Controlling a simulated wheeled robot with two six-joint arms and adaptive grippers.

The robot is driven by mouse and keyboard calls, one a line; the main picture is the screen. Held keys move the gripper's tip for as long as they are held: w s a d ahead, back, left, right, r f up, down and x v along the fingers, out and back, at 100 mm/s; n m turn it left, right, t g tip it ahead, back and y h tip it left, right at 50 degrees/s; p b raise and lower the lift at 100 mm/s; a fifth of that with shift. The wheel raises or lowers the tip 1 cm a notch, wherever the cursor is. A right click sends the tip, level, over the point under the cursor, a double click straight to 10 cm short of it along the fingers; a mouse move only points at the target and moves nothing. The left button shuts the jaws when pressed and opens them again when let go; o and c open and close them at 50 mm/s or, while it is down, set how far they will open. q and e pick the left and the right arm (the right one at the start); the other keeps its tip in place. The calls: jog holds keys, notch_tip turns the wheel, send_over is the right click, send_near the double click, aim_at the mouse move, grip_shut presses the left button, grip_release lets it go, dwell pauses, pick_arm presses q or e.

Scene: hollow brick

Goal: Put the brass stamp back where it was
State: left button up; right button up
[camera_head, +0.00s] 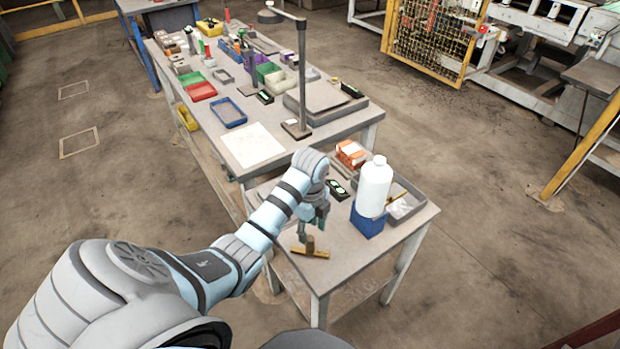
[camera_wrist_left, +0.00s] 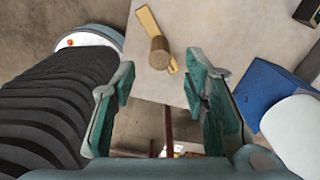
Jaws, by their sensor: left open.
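The brass stamp (camera_head: 311,248), a flat brass bar with a brown round handle standing up from it, lies on the small table near its front left corner. In the left wrist view the stamp (camera_wrist_left: 158,53) shows just beyond the fingertips, its handle nearly between them. My left gripper (camera_head: 314,225) is open and empty, pointing down above and slightly behind the stamp. Its two teal fingers (camera_wrist_left: 160,82) are apart in the wrist view. I cannot tell the exact height gap. My right gripper is not in view.
A white bottle (camera_head: 374,187) stands over a blue block (camera_head: 368,220), close to the right of my gripper. An orange hollow brick (camera_head: 351,153) and a grey tray (camera_head: 417,193) are behind. A long cluttered workbench (camera_head: 310,138) stands beyond. The small table's front edge is near the stamp.

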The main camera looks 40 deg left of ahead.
pick_arm(q)
notch_tip(320, 180, up, 6)
jog(key=shift+f+p, duration=0.15)
jog(key=shift+p, duration=0.75)
jog(key=shift+f, duration=0.1)
